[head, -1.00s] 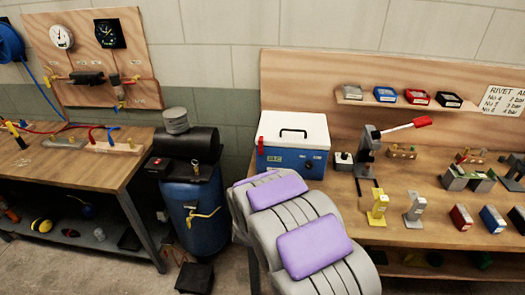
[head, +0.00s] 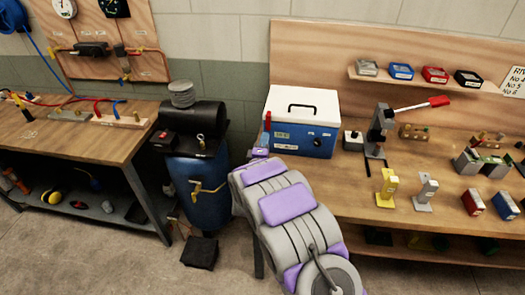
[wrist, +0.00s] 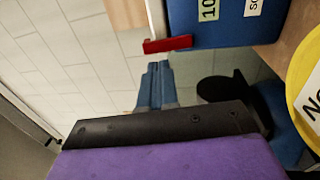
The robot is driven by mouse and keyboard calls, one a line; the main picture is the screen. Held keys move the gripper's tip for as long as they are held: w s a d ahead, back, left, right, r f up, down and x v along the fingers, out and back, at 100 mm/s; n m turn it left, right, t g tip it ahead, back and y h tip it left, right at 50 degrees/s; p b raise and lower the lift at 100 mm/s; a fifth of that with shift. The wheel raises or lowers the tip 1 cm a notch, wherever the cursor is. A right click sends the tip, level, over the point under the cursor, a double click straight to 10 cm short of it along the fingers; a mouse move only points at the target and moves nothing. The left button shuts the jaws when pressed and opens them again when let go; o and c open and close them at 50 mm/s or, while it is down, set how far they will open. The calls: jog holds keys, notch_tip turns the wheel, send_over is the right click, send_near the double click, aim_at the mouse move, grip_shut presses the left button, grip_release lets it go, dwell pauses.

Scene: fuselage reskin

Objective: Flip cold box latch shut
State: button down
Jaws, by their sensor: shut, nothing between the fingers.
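The cold box (head: 305,137) stands on the right bench, with a blue body, a white lid and a black handle. The lid looks down. Its red latch (head: 268,121) is upright at the left end of the front. In the wrist view the blue box (wrist: 215,25) is at the top, turned on its side, and the red latch (wrist: 168,45) lies along its near edge. My gripper (wrist: 156,68) shows there as blue-grey fingers, shut and empty, just below the latch in the picture with a visible gap. In the head view my arm mostly hides the gripper.
A blue tank (head: 200,190) with a black compressor stands left of the box. A lever press (head: 380,135), a yellow stand (head: 388,188) and a grey stand (head: 425,192) are to the right.

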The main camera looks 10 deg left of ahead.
aim_at(268, 121)
jog(key=shift+w+r+b, duration=0.2)
jog(key=shift+w+b, duration=0.05)
jog(key=shift+w, duration=0.8)
jog(key=shift+w+r+b, duration=0.15)
jog(key=shift+w+b, duration=0.05)
jog(key=shift+w, duration=0.9)
jog(key=shift+w+r+b, duration=0.2)
jog(key=shift+w+b, duration=0.05)
jog(key=shift+w, duration=0.8)
jog(key=shift+r, duration=0.1)
